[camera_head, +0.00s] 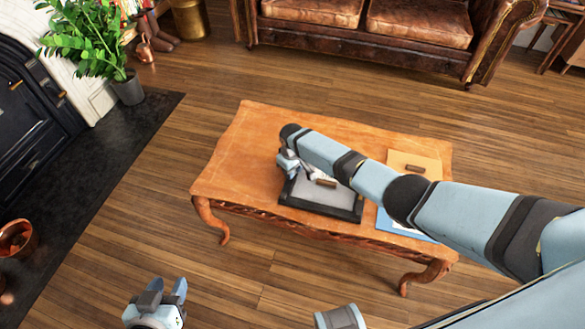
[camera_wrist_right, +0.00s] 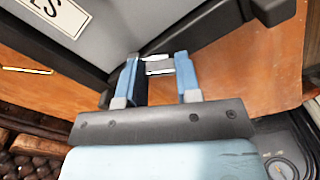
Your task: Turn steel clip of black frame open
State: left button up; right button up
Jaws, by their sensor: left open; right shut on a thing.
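The black frame (camera_head: 320,208) lies on the wooden table with its grey back facing up; its dark rim also shows in the right wrist view (camera_wrist_right: 207,27). The steel clip (camera_wrist_right: 160,66) is a small silver piece at the frame's edge, between the fingers of my right gripper (camera_wrist_right: 160,78). That gripper is shut on the clip; in the head view it is at the frame's far left corner (camera_head: 290,168), where my arm hides the clip and part of the frame. My left gripper (camera_head: 163,290) is open and empty, low over the floor in front of the table.
The wooden table (camera_head: 238,160) has free room left of the frame. A tan sheet (camera_head: 428,160) with a small brown block and a blue item (camera_head: 385,222) lie to the right, partly behind my arm. A leather sofa (camera_head: 355,38) stands behind; a plant (camera_head: 85,40) is at upper left.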

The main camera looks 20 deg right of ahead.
jog(key=n, duration=0.5)
jog(key=shift+n, duration=0.3)
jog(key=shift+a, duration=0.1)
dwell(0.3)
jog(key=o, duration=0.9)
pick_arm(q)
jog(key=shift+r, duration=0.1)
pick_arm(e)
jog(key=shift+r, duration=0.15)
jog(key=shift+r+p, duration=0.35)
jog(key=shift+p, duration=0.1)
pick_arm(q)
jog(key=p, duration=0.4)
jog(key=shift+s+a+r+g, duration=0.2)
jog(key=shift+s+a+g, duration=0.1)
jog(key=shift+a+g, duration=0.1)
pick_arm(e)
notch_tip(320, 180, up, 13)
jog(key=shift+f, duration=0.1)
pick_arm(q)
jog(key=shift+w+r, duration=0.1)
jog(key=shift+r, duration=0.15)
